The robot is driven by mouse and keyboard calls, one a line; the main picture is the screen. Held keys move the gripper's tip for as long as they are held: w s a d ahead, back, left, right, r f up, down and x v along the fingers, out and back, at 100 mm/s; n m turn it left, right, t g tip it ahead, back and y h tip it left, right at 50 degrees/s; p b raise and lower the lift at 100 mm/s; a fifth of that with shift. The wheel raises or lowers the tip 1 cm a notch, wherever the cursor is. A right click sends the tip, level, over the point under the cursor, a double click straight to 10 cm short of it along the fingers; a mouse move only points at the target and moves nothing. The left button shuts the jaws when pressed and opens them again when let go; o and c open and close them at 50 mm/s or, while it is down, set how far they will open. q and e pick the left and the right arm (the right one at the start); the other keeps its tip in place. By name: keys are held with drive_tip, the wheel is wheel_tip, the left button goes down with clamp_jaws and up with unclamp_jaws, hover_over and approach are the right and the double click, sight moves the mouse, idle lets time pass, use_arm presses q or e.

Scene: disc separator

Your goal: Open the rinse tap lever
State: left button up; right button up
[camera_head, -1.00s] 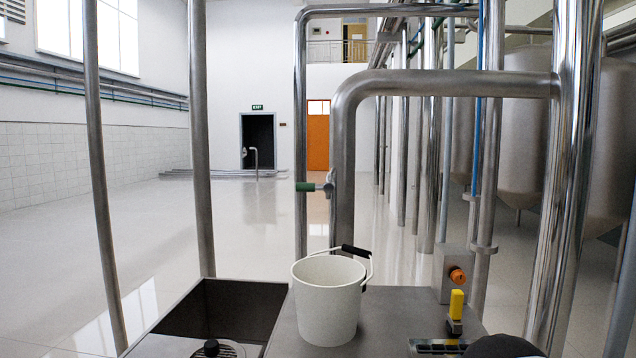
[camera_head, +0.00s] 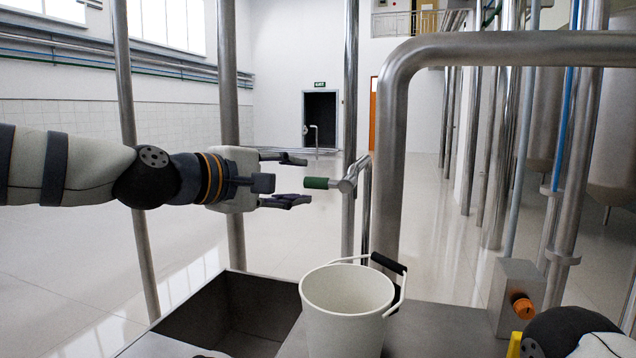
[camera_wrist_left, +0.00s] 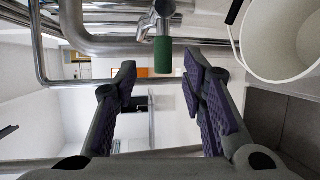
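The rinse tap lever has a green grip (camera_head: 317,183) that points left from a metal tap (camera_head: 347,182) beside the thick bent pipe. My left gripper (camera_head: 307,180) comes in from the left, open and empty, its fingers pointing right at the green grip. In the left wrist view the green grip (camera_wrist_left: 163,55) lies ahead, between the lines of the two spread fingers (camera_wrist_left: 160,78), near their tips. I cannot tell contact, but no finger is closed on it. My right gripper is not in view.
A white bucket (camera_head: 348,318) with a black-gripped handle stands on the steel counter below the tap. A dark open basin (camera_head: 235,310) lies left of it. A box with an orange knob (camera_head: 521,305) stands right. Upright pipes (camera_head: 226,90) rise behind my left arm.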

sight(311, 185)
use_arm(q)
drive_tip(key=x, duration=0.5)
drive_tip(key=shift+w+d+f+b, duration=0.15)
drive_tip(key=shift+w+f+b, duration=0.2)
drive_tip(key=shift+f, duration=0.1)
drive_tip(key=shift+w+d+r, duration=0.1)
drive_tip(key=shift+w+d, duration=0.1)
drive_tip(key=shift+d, duration=0.05)
clamp_jaws()
